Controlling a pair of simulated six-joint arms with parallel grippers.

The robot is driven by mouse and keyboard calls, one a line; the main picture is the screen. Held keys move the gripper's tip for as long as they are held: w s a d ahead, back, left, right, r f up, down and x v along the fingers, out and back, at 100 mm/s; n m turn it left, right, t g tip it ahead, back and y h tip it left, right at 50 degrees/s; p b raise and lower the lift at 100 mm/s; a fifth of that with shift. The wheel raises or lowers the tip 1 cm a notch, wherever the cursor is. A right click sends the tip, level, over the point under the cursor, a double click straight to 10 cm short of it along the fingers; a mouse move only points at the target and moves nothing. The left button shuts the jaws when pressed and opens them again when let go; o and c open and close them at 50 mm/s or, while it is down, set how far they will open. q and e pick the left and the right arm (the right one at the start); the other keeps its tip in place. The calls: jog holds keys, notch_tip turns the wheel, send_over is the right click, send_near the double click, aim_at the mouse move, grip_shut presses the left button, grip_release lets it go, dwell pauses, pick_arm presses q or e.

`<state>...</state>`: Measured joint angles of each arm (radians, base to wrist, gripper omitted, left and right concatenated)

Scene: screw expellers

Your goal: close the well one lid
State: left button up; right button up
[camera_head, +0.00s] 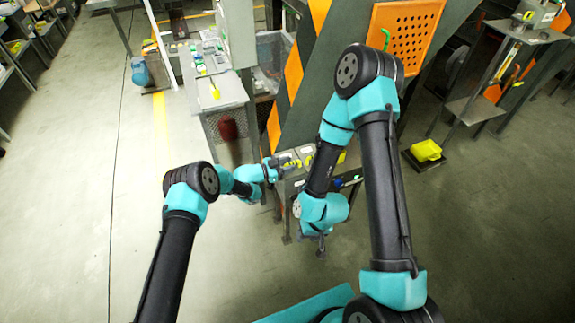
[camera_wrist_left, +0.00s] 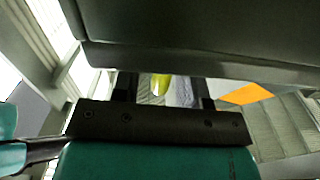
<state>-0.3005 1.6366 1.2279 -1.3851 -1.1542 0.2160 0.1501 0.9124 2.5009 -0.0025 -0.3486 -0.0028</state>
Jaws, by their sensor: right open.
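My left gripper (camera_head: 283,162) is at the left end of a small bench (camera_head: 312,178) in the head view. In the left wrist view its two dark fingers (camera_wrist_left: 162,90) stand apart, with something yellow and something grey seen between them; the fingertips pass behind a dark panel edge. My right gripper (camera_head: 320,246) is open, low beside the bench, pointing down. Small yellow parts (camera_head: 303,160) lie on the bench near the left gripper. I cannot make out the well one lid; the parts are too small and my right arm covers some of the bench.
A dark machine frame with orange stripes (camera_head: 293,75) rises behind the bench. A grey table (camera_head: 215,92) with a red object (camera_head: 228,127) under it stands at the left. Open floor lies on both sides.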

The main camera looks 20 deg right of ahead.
pick_arm(q)
jog(key=a, duration=1.7)
jog(key=shift+a, duration=0.2)
jog(key=s+a+f+n+t+y, duration=0.25)
jog(key=a+n+y, duration=0.35)
jog(key=a, duration=0.4)
jog(key=s+a+f+n+t+y, duration=0.1)
jog(key=s+a+n+t+y, duration=0.25)
jog(key=a+n, duration=0.6)
jog(key=s+a+r+n+g+y, duration=0.1)
jog(key=s+a, duration=0.5)
jog(key=s, duration=0.6)
jog(key=s+a+r+n+g+y, duration=0.2)
jog(key=s+a, duration=0.5)
jog(key=s, duration=0.6)
jog(key=shift+a+n+g+y, duration=0.2)
jog(key=shift+n+g+y, duration=0.65)
jog(key=shift+n+g, duration=0.3)
